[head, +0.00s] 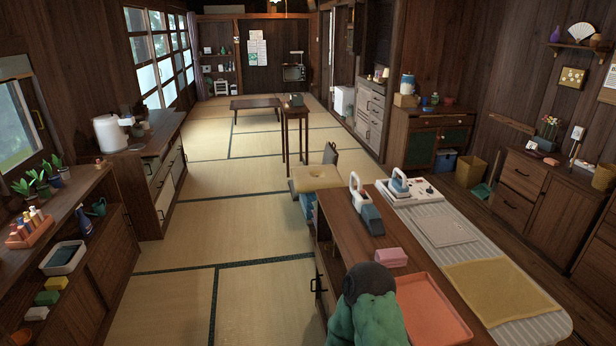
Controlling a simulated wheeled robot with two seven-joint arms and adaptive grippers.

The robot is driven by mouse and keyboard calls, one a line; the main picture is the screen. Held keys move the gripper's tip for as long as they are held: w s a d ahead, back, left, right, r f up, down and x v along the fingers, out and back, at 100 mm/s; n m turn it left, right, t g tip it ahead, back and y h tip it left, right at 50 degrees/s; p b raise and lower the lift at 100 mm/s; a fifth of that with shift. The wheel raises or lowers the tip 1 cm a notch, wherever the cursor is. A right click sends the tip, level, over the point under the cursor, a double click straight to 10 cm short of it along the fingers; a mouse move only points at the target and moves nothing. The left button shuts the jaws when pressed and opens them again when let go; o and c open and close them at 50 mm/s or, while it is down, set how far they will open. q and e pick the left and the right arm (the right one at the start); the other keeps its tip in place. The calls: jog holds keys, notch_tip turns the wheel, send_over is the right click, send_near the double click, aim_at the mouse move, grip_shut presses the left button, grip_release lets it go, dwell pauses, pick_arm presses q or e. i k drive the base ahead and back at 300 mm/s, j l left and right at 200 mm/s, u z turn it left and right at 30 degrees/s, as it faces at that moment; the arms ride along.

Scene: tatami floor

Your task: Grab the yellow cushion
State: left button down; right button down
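The chair stands at the far left end of a wooden desk (345,232). The cushion's top is visible, with a small mark near its middle. Part of its right side meets the desk's edge in the picture, and I cannot tell if they touch. Neither of my grippers shows in this view.
Shelves (98,262) line the left. Tatami floor (235,230) between is clear.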

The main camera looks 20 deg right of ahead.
aim_at(306, 179)
jog(key=i+j, duration=0.2)
jog(key=i, duration=0.25)
jog(key=i+j, duration=0.2)
jog(key=i, duration=0.25)
jog(key=i+j+u, duration=0.1)
jog(key=i, duration=0.35)
jog(key=i+l+z, duration=0.1)
jog(key=i+z, duration=0.2)
jog(key=i, duration=0.7)
jog(key=i+j+z, duration=0.25)
jog(key=i, duration=0.75)
jog(key=i+z, duration=0.15)
jog(key=i, duration=0.85)
jog(key=i+j+z, duration=0.15)
jog(key=i, duration=0.85)
jog(key=i+z, duration=0.35)
jog(key=i, duration=0.25)
jog(key=i+z, duration=0.35)
jog(key=i, duration=0.25)
jog(key=i+j+z, duration=0.35)
jog(key=i, duration=0.25)
